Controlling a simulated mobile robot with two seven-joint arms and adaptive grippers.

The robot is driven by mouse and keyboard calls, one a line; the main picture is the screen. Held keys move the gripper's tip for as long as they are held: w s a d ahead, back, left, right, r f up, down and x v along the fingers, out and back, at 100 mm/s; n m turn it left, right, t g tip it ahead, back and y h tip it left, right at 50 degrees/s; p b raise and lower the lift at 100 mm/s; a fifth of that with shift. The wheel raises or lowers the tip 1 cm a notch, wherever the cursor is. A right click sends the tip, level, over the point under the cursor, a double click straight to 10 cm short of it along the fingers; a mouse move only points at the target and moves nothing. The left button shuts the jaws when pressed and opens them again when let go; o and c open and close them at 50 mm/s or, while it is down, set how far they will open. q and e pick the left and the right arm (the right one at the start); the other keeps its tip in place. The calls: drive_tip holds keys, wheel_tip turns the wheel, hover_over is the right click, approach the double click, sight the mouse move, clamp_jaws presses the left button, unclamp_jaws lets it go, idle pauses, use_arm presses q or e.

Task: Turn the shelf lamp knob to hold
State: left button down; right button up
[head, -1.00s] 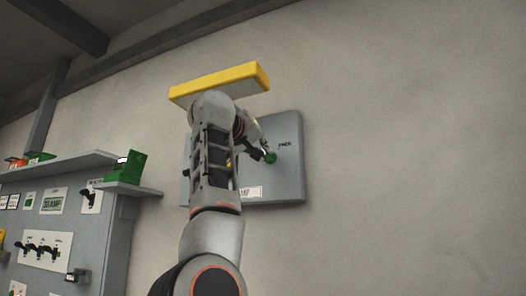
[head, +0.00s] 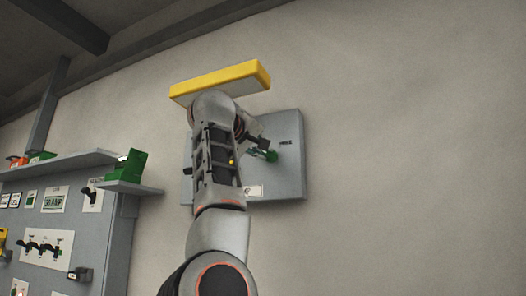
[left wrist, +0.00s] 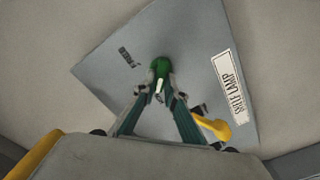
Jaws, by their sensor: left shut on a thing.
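The grey panel (head: 291,180) labelled SHELF LAMP is mounted on the wall; its label (left wrist: 227,78) reads clearly in the left wrist view. A green knob (head: 271,156) sits on the panel's face, and it also shows in the left wrist view (left wrist: 160,66) with a pale pointer mark. My left gripper (head: 264,153) is at the knob, and in the left wrist view its fingers (left wrist: 160,86) are shut on it. My arm hides much of the panel's left part in the head view. My right gripper is out of view.
A yellow handle (left wrist: 213,127) sticks out beside my left fingers in the left wrist view. A yellow-edged bar (head: 220,82) shows above the panel. At left, a grey cabinet (head: 115,225) carries switches, with a green block (head: 130,167) on its ledge. The wall at right is bare.

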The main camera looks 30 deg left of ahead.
use_arm(q)
drive_tip(key=c, duration=2.1)
unclamp_jaws()
